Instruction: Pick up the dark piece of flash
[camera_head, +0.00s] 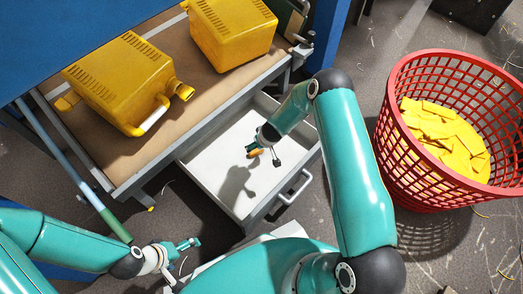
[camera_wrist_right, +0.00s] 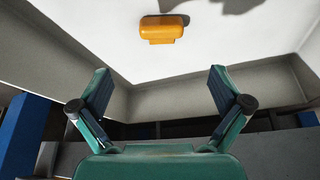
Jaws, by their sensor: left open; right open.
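The darker, orange-yellow piece of flash (camera_wrist_right: 161,29) lies on the white floor of the open drawer (camera_head: 214,167). In the head view the flash (camera_head: 255,152) shows beside my right gripper (camera_head: 264,154), partly hidden by it. In the right wrist view my right gripper (camera_wrist_right: 160,92) is open and empty, with its fingers apart and the flash beyond the fingertips. My left gripper (camera_head: 187,244) is open and empty at the lower left, away from the drawer.
A red basket (camera_head: 400,142) holding yellow pieces (camera_head: 445,137) stands at the right.

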